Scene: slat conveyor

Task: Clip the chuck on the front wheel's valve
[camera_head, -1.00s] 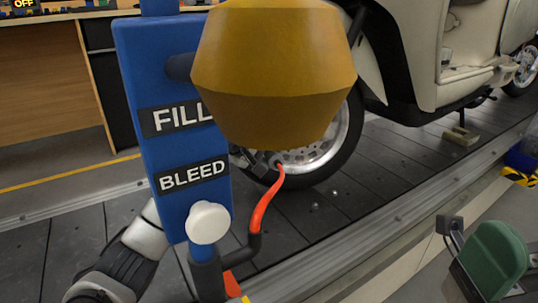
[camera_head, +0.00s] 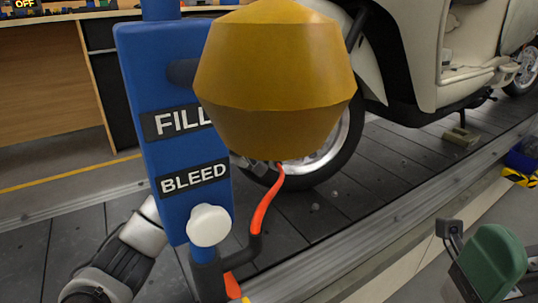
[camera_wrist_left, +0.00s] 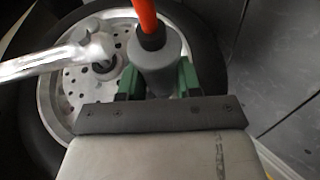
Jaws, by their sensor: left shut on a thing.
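The chuck (camera_wrist_left: 155,62) is a grey cylinder with an orange hose (camera_wrist_left: 146,16) at its top. In the left wrist view my left gripper (camera_wrist_left: 158,80) has its green fingers shut on it, in front of the front wheel (camera_wrist_left: 52,105). The front wheel (camera_head: 338,165) also shows in the head view, partly covered by the yellow knob. There my left forearm (camera_head: 140,232) passes behind the blue post, and gripper and chuck are hidden. I cannot make out the valve, nor whether the chuck touches it.
A blue post (camera_head: 190,130) labelled FILL and BLEED, with a yellow knob (camera_head: 275,80) and white button (camera_head: 209,225), stands close in front. The cream scooter (camera_head: 425,50) stands on the dark slat conveyor (camera_head: 330,220). A green object (camera_head: 495,258) is at lower right.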

